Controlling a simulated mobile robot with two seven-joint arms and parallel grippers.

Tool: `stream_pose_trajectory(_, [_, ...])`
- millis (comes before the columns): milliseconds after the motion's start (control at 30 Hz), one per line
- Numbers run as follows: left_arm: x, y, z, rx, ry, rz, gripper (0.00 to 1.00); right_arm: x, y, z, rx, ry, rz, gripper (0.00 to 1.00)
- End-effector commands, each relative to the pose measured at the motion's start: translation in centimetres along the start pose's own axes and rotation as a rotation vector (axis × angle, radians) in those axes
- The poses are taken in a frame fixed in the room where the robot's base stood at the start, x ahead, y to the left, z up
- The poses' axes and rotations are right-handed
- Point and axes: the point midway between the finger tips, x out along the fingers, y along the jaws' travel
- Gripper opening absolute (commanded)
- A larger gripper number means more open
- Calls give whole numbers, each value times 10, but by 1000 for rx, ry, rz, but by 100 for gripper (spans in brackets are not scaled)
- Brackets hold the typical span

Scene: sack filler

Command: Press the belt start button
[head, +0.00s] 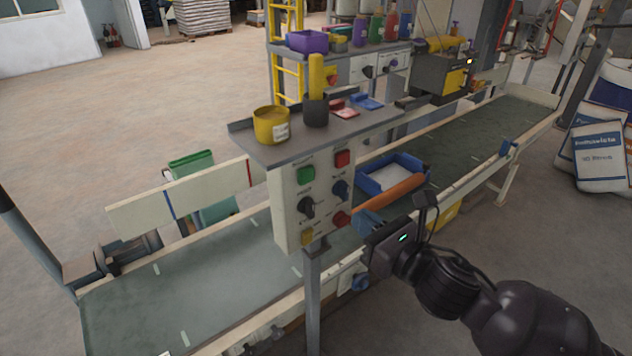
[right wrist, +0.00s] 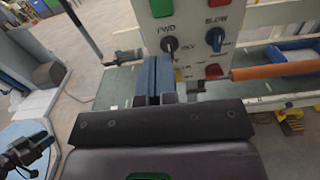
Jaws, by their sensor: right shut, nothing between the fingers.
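The control panel (head: 287,215) is a pale box on a post beside the conveyor. Its green button (head: 307,175) is at upper left, and it also shows at the top of the right wrist view (right wrist: 162,8). A red button (head: 342,158) is to its right. Below are a black knob (head: 306,207), a blue knob (head: 340,190), a red knob or button (head: 341,219) and a yellow button (head: 307,236). My right gripper (head: 366,222) is shut and empty, close to the panel's lower right in the head view. In the wrist view its fingertips (right wrist: 153,62) appear below the green button.
The green belt (head: 200,282) runs behind and below the panel. A shelf above it holds a yellow tub (head: 271,125) and a dark cup (head: 316,110). A blue tray (head: 420,170) and an orange roller (head: 390,192) lie right of the panel. White sacks (head: 590,150) stand far right.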

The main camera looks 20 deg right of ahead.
Motion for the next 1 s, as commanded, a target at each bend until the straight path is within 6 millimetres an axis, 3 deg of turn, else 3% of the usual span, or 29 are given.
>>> stream_pose_trajectory(567, [0,0,-1,0,0,0,43,6,0,0,-30,0,-1,0])
stream_pose_trajectory(767, [-2,-1,-4,0,0,0,43,31,0,2,-28,-2,-1,0])
stream_pose_trajectory(1000, [-5,-1,-7,0,0,-1,43,74,0,1,-27,-1,-1,0])
